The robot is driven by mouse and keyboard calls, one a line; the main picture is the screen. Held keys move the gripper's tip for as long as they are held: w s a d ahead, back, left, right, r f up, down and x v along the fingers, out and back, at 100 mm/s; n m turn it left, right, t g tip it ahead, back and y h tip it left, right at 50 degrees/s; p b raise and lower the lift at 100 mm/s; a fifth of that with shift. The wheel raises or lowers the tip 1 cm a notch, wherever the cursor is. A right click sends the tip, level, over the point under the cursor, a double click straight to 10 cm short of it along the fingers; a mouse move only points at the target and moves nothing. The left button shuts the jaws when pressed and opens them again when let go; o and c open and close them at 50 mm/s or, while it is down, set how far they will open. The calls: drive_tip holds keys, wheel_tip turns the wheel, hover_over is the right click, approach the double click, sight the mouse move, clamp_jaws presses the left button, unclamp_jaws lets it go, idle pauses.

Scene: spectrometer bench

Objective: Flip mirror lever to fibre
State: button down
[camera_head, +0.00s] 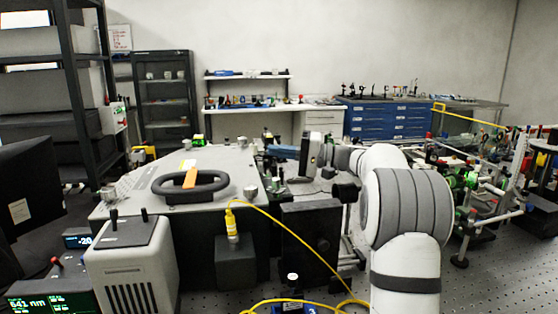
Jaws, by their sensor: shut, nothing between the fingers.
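My gripper (270,149) is in the middle of the head view, at the end of my white arm, with its blue fingers pointing left. The fingers look shut and hold nothing. They are near the right rear edge of a large pale instrument housing (135,203). Small dark parts show around the fingertips. I cannot make out the flip mirror lever for certain among them, and I cannot tell whether the fingers touch anything. A yellow fibre cable (285,229) runs right and down from a yellow connector (231,221) at the housing's front.
A grey vented box (130,265) stands front left. A dark block (312,235) stands below my gripper. Optics on rails (495,190) crowd the right. Bare perforated bench (500,285) shows front right.

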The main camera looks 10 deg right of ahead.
wheel_tip(320, 180, up, 7)
drive_tip(key=shift+r+p, duration=0.2)
drive_tip(key=shift+p, duration=0.2)
